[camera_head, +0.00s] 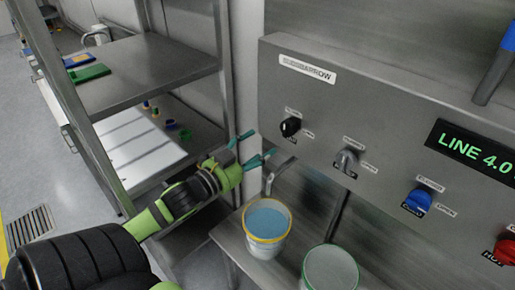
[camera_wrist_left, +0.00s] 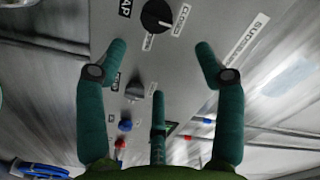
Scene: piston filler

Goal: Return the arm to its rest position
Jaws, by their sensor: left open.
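My left arm (camera_head: 165,208) comes in from the lower left in the head view. Its green gripper (camera_head: 254,149) is open, with its teal fingers apart and pointing toward the control panel (camera_head: 385,135). Nothing is between the fingers. The gripper is left of the black knob (camera_head: 290,127) and above the bucket with the yellow rim (camera_head: 266,222). In the left wrist view the open fingers (camera_wrist_left: 160,65) face the panel, and the black knob (camera_wrist_left: 157,15) shows beyond them, apart from the fingertips. My right gripper is not in view.
The panel also carries a grey knob (camera_head: 347,160), a blue knob (camera_head: 418,201) and a red knob (camera_head: 506,251). A second bucket (camera_head: 330,270) stands beside the first. A metal shelf (camera_head: 150,68) stands close at the left; open floor (camera_head: 40,150) lies beyond it.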

